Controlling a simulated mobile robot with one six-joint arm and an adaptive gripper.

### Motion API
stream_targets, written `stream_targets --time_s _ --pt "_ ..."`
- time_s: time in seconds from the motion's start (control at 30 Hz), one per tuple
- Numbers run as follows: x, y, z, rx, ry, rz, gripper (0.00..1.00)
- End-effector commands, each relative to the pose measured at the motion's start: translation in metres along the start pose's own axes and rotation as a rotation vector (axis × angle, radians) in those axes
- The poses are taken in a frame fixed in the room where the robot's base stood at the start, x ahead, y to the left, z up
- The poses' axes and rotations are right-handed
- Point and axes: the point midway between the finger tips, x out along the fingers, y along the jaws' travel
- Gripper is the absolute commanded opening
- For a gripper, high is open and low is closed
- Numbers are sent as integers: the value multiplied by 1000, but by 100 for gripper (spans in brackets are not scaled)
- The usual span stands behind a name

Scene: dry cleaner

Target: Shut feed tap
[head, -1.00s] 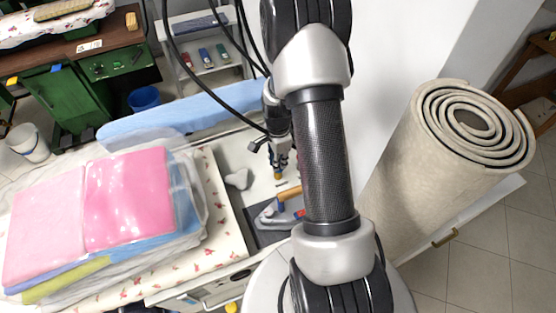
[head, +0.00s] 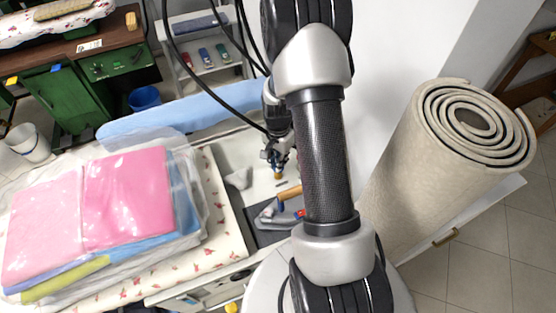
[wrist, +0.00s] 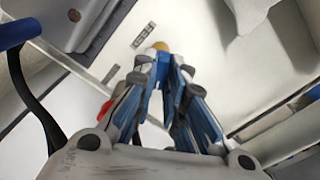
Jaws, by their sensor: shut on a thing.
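My gripper (head: 279,168) reaches down over the pale work surface behind the iron, partly hidden by my arm in the head view. Its fingers are closed together in the wrist view (wrist: 166,62). A small brass-yellow piece, seemingly the feed tap (head: 278,177), is at the fingertips. It also shows in the wrist view as a yellow knob (wrist: 160,46) just past the tips. The fingers hide most of it, so I cannot tell its handle's angle.
An iron (head: 276,217) with a wooden handle stands just in front of the gripper. A whitish lump (head: 238,178) lies to its left. Plastic-wrapped folded laundry (head: 125,205) covers the left board. A rolled beige carpet (head: 425,160) stands at right.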

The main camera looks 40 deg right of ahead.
Motion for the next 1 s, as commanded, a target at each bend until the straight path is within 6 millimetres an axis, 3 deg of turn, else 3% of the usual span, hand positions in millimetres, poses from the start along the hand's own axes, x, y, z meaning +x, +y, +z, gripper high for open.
stream_targets --time_s 1.0 --pt "0 0 0 -907 2 -1 0"
